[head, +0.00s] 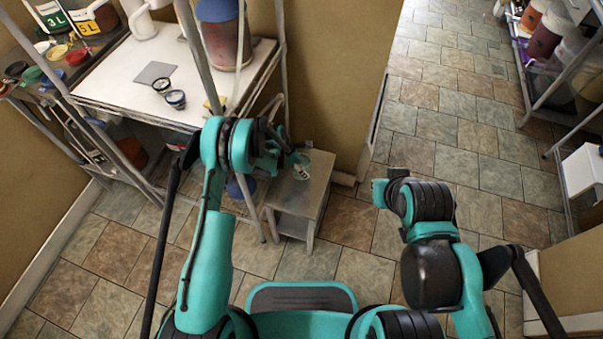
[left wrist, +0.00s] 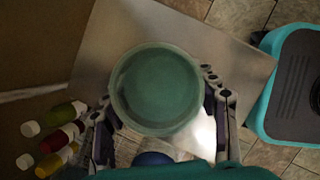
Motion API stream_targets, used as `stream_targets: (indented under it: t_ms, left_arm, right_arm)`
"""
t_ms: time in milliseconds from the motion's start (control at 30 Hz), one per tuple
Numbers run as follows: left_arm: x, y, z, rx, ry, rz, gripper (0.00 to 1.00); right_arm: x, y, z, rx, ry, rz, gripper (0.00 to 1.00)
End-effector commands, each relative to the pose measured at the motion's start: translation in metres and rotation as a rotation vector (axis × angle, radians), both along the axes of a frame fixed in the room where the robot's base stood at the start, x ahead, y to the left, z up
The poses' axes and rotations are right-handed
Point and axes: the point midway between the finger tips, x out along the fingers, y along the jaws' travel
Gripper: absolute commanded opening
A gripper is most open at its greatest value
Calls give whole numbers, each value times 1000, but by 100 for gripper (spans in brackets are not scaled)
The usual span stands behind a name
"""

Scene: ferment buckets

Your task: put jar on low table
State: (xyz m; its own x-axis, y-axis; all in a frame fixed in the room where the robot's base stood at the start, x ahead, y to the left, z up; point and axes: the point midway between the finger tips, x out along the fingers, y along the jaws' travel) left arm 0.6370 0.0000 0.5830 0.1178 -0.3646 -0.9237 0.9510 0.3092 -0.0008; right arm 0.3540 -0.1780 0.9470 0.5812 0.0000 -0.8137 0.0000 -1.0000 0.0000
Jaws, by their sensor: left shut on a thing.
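The jar with a round green lid (left wrist: 157,90) fills the middle of the left wrist view, seen from above. My left gripper (left wrist: 158,112) has a finger on each side of it and is shut on it. In the head view, the left gripper (head: 283,160) is over the small grey low table (head: 312,192), and a bit of the jar (head: 301,170) shows past the fingers. The low table's top (left wrist: 235,65) lies under the jar; I cannot tell whether they touch. My right gripper (head: 381,190) is away to the right over the floor, its fingers not clear.
A white-topped rack table (head: 120,85) with cups and a large red container (head: 228,45) stands left of the low table. Its metal posts are close to my left arm. Capped bottles (left wrist: 62,140) show at lower left in the wrist view. The tiled floor (head: 450,140) is clear.

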Motion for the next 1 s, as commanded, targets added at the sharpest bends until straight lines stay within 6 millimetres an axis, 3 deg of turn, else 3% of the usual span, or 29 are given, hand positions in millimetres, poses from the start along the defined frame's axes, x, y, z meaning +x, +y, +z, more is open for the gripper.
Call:
stream_targets:
  t_ms: [233, 567, 600, 667, 1000]
  left_arm:
    - [0, 0, -37, 0, 0, 0, 8]
    - [-1, 0, -38, 0, 0, 0, 8]
    - [-1, 0, -39, 0, 0, 0, 61]
    - [-1, 0, -39, 0, 0, 0, 77]
    - [-1, 0, -37, 0, 0, 0, 79]
  right_arm:
    - [0, 0, -20, 0, 0, 0, 0]
    - [0, 0, -18, 0, 0, 0, 0]
    - [0, 0, -18, 0, 0, 0, 0]
    - [0, 0, -18, 0, 0, 0, 0]
    - [0, 0, -18, 0, 0, 0, 0]
